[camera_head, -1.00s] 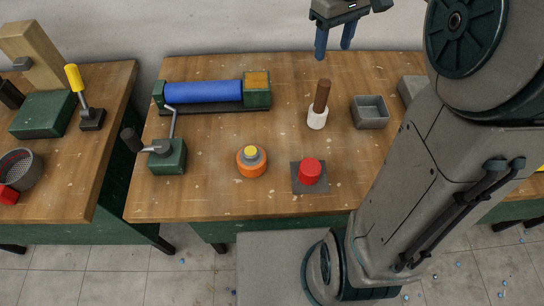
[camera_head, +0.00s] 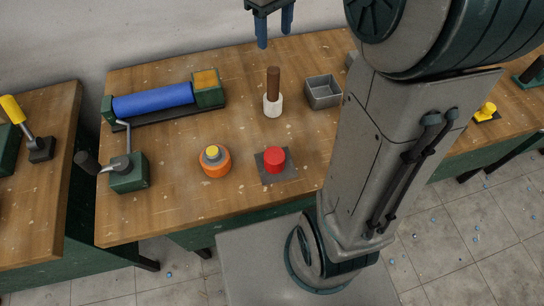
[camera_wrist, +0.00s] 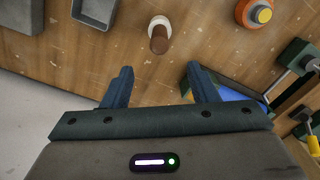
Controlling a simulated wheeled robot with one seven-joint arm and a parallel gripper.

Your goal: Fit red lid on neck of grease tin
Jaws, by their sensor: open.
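The red lid (camera_head: 274,159) sits on a dark square plate (camera_head: 288,175) near the front of the bench. The orange tin (camera_head: 214,164), apparently the grease tin, stands just left of it, with a grey neck and a yellow top. The tin also shows at the upper right of the wrist view (camera_wrist: 244,14). My gripper (camera_head: 274,38) is open and empty, high at the bench's back edge, away from the lid and tin. Its two blue fingers also show in the wrist view (camera_wrist: 160,70). The red lid is not visible there.
A brown-handled brush in a white cup (camera_head: 272,104) and a grey open box (camera_head: 322,93) stand behind the lid. A blue roller unit (camera_head: 152,100) and a green crank block (camera_head: 130,176) are at left. Bare wood surrounds the tin.

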